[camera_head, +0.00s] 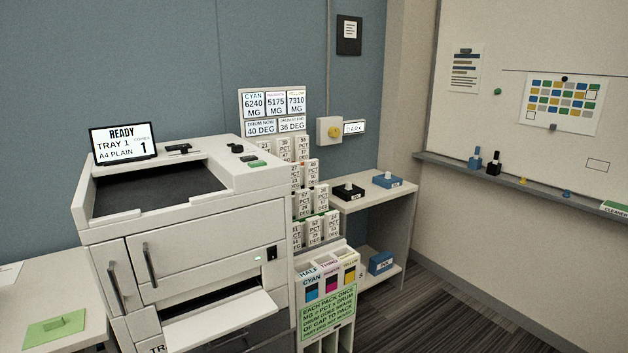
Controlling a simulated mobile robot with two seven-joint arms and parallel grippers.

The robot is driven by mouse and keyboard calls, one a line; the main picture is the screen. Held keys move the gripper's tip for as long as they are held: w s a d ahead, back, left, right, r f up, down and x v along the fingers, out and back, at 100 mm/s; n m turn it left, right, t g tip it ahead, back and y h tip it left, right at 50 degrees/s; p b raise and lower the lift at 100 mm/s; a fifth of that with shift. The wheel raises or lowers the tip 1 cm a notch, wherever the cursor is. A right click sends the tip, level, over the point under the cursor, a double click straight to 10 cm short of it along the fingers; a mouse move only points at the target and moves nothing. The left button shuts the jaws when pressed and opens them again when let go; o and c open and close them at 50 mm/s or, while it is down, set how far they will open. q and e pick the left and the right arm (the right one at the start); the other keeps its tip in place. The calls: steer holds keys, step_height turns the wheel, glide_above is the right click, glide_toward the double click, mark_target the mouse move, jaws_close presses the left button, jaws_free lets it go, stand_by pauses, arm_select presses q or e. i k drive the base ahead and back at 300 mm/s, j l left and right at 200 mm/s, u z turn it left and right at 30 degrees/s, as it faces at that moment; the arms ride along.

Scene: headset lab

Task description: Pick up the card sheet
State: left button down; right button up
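A flat green sheet (40,337) lies on the white table at the lower left, with a small raised green piece on it. It may be the card sheet; no label on it can be read. A white sheet (9,273) lies farther back on the same table, cut off by the left edge of the picture. Neither of my grippers is in view.
A large white printer (190,222) stands right of the table (85,290), its screen (125,144) reading "READY TRAY 1 A4 PLAIN". A rack of labelled packs (305,180) and a shelf unit (375,200) stand to its right. Carpet (440,315) is clear at the lower right.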

mark_target(45, 332)
steer(key=k+j, duration=0.1)
steer(key=j, duration=0.3)
steer(key=k+j, duration=0.15)
steer(key=j, duration=0.2)
steer(key=k+j+u, duration=0.1)
steer(key=j, duration=0.3)
steer(key=k+j, duration=0.1)
steer(key=j, duration=0.3)
steer(key=k+j, duration=0.1)
steer(key=j, duration=0.25)
